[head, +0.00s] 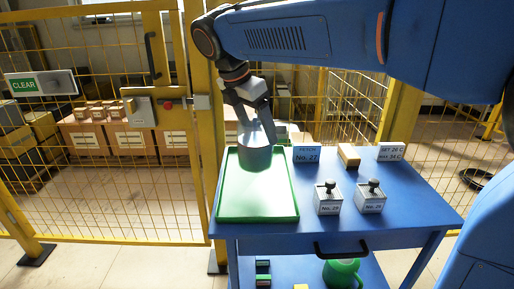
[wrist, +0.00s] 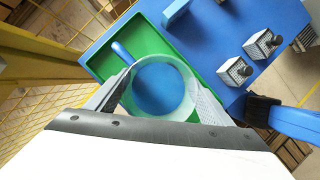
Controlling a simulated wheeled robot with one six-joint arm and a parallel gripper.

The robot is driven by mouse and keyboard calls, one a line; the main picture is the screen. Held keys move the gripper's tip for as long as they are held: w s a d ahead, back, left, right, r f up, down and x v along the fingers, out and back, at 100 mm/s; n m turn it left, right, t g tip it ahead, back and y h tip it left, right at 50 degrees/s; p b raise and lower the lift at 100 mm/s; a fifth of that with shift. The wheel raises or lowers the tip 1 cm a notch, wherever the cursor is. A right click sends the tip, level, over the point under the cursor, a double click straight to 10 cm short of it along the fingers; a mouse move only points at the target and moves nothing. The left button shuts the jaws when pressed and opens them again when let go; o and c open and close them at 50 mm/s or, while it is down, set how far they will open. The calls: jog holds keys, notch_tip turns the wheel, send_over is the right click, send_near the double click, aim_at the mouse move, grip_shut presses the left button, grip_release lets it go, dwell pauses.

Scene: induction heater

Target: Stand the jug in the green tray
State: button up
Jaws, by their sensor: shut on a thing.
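The jug (head: 256,156) is upright at the far end of the green tray (head: 257,215). In the wrist view I look down into its round open mouth (wrist: 158,90), which is blue inside, and its blue handle (wrist: 123,52) points up and left over the tray (wrist: 148,40). My gripper (head: 254,124) is shut on the jug, with a finger on each side of it. I cannot tell whether the jug's base touches the tray floor or hangs just above it.
The tray lies on a blue cart (head: 420,200). A green vessel (head: 341,272) stands on the lower shelf. A yellow fence (head: 200,190) runs behind.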

jog(key=shift+f, duration=2.45)
jog(key=shift+f, duration=0.1)
jog(key=o, duration=2.1)
jog(key=v, duration=1.2)
